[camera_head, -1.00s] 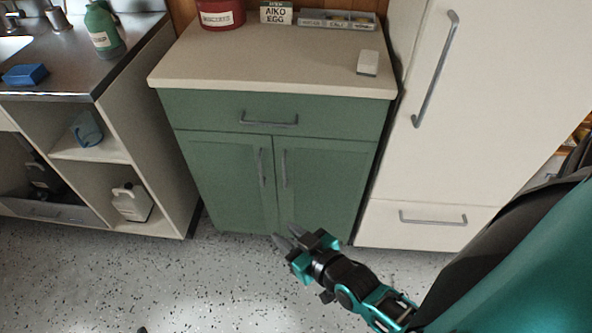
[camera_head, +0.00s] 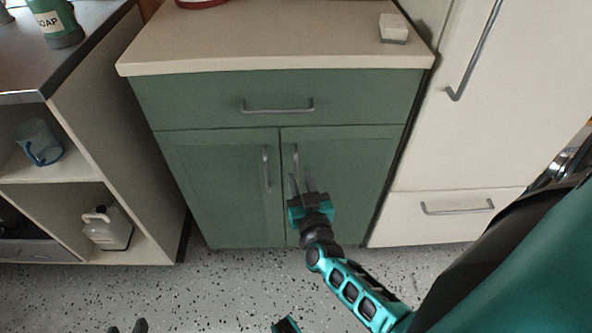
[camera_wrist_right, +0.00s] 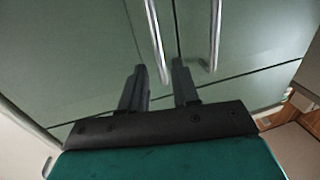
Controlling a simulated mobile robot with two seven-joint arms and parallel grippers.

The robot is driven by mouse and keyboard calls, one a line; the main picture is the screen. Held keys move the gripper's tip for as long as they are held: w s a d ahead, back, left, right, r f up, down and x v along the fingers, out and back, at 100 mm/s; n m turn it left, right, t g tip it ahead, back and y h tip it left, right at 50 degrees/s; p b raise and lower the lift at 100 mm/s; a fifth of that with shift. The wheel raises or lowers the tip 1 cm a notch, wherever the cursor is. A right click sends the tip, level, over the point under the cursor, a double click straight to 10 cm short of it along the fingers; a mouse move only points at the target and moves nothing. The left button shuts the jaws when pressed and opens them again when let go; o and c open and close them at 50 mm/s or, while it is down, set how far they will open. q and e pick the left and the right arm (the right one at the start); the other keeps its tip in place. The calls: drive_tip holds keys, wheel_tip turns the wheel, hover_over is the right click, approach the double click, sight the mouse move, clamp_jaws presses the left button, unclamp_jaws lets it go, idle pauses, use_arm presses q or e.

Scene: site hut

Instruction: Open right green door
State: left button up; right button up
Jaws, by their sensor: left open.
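The right green door (camera_head: 355,175) is closed, with a thin vertical metal handle (camera_head: 296,156) near its left edge. My right gripper (camera_head: 302,180) is in front of this door, just below and overlapping the handle's lower part. In the right wrist view the gripper's two dark fingers (camera_wrist_right: 160,78) are apart. A handle end (camera_wrist_right: 158,55), apparently the right door's, shows between them in the picture; no grip or contact is visible. My left gripper (camera_head: 127,327) is at the bottom edge, with only its two separated fingertips visible, holding nothing visible.
The closed left green door (camera_head: 225,185) has its own handle (camera_head: 266,168) close by. A closed drawer (camera_head: 350,97) and beige countertop (camera_head: 270,48) are above. A white cabinet (camera_head: 450,150) stands right; open shelves (camera_head: 150,170) stand left. The speckled floor (camera_head: 220,290) in front is clear.

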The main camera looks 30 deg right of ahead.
sight(297, 169)
drive_tip(key=b+x, duration=0.1)
drive_tip(key=x, duration=0.4)
clamp_jaws()
idle(0.5)
